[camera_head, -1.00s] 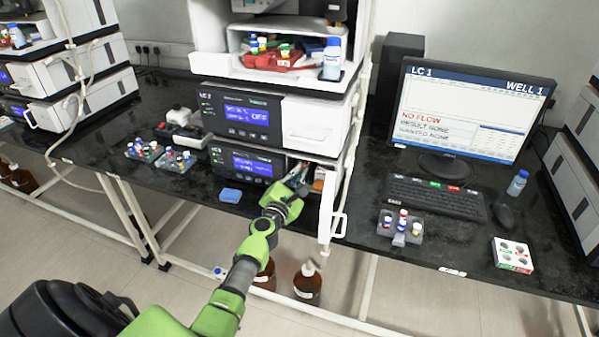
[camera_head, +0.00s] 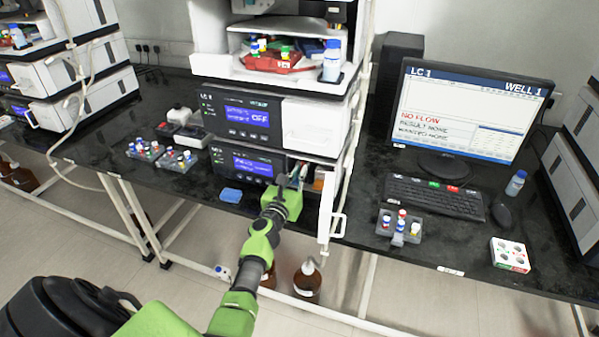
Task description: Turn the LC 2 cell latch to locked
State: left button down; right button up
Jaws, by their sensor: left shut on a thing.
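The LC 2 stack stands in the middle, its upper module (camera_head: 243,117) showing a blue screen. The lower module (camera_head: 240,165) has an open white door (camera_head: 328,205) swung forward at its right. My left gripper (camera_head: 294,175) is upright at the open bay beside the lower screen, left of the door. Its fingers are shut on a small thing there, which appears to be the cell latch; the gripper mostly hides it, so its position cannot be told. My right gripper is not in view.
The open door and its handle (camera_head: 339,226) stand close on the right of my gripper. A keyboard (camera_head: 434,197) and a vial rack (camera_head: 399,228) are on the right. Brown bottles (camera_head: 307,282) stand below.

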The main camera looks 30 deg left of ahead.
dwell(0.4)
pick_arm(q)
jog(key=c, duration=2.2)
grip_release()
jog(key=v, duration=1.2)
jog(key=shift+f, duration=0.1)
